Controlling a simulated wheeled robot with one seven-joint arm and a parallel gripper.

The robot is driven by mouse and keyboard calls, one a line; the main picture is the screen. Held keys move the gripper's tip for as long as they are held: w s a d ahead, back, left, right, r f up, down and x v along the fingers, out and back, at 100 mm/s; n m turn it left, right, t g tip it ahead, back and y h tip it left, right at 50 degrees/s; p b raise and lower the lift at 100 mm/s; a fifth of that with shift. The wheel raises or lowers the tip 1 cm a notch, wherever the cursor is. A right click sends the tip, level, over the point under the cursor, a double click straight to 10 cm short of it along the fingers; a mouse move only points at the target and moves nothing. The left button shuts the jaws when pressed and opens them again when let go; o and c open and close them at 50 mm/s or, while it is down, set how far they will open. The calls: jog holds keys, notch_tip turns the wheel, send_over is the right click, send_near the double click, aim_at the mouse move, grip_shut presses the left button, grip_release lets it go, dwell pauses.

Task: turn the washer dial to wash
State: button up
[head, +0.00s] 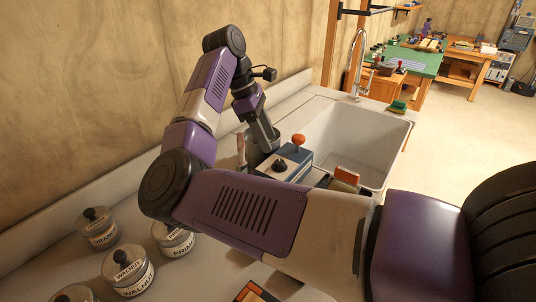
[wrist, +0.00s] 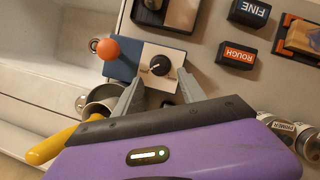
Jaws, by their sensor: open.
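The washer is a small blue and white box (head: 293,157) on the counter beside the sink, with an orange ball knob on it. In the wrist view the box (wrist: 124,60) carries a black round dial (wrist: 160,65) with a pointer mark on its white face. The dial also shows in the head view (head: 280,165). My gripper (wrist: 160,88) is open and empty. Its two fingers point toward the dial, with tips at the near side of the box, one left and one right of the dial. I cannot tell whether they touch anything. The dial's setting labels are too small to read.
A metal cup (wrist: 103,98) and a yellow handle (wrist: 50,146) are close to the left finger. FINE (wrist: 249,12) and ROUGH (wrist: 237,56) blocks lie right of the box. A white sink (head: 352,135) lies behind. Labelled jars (head: 128,272) stand at the front left.

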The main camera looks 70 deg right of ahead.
aim_at(278, 161)
jog(key=shift+p+x, duration=0.45)
jog(key=shift+x, duration=3.1)
jog(key=shift+s, duration=0.1)
grip_shut()
